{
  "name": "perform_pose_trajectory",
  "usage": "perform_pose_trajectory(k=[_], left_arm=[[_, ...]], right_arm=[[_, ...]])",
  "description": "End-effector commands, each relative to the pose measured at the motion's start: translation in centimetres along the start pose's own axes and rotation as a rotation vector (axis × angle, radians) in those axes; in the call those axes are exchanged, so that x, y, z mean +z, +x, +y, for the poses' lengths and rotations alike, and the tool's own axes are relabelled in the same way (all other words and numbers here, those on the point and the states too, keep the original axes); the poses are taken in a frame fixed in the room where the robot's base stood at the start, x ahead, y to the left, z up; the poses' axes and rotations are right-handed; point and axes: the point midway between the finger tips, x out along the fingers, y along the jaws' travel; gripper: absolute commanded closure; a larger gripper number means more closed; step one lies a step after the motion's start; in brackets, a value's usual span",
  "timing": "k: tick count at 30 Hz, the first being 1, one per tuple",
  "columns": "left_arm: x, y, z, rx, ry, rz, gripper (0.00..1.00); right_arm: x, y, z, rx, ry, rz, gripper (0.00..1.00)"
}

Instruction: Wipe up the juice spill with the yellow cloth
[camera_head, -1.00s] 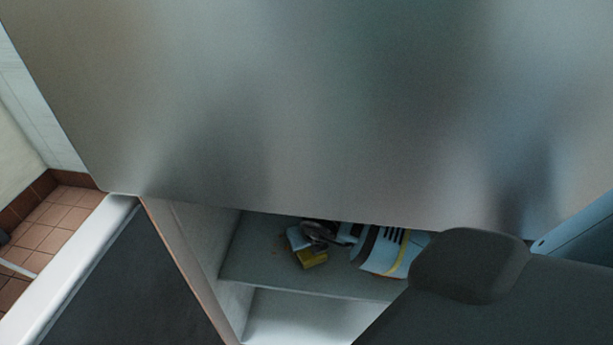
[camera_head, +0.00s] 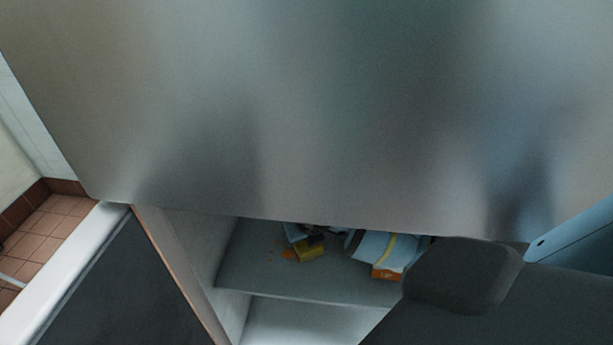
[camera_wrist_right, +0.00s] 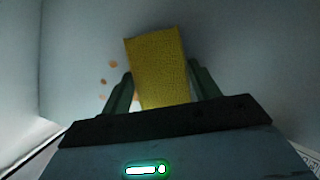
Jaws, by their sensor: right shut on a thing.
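The yellow cloth (camera_wrist_right: 157,60) is a thick block held between the two fingers of my right gripper (camera_wrist_right: 160,80). Juice spill spots (camera_wrist_right: 113,65) lie on the pale shelf just left of the cloth in the wrist view. My left gripper is out of view.
The shelf (camera_head: 255,275) sits inside a cabinet, with a side wall (camera_head: 190,245) on the left and another space below. A large grey metal surface (camera_head: 300,110) above hides the back of the shelf. Tiled floor (camera_head: 45,225) shows at far left.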

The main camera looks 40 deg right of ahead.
Motion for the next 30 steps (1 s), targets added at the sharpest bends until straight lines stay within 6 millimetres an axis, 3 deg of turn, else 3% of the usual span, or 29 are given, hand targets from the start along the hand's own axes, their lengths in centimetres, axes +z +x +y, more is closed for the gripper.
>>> perform_pose_trajectory(k=[13, 30], left_arm=[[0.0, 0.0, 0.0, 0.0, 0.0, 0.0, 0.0], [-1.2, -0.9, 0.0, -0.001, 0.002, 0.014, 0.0]], right_arm=[[0.5, 0.0, 1.3, 0.003, -0.002, -0.001, 0.65], [-2.2, -0.9, 3.1, 0.004, -0.001, -0.002, 0.65]])
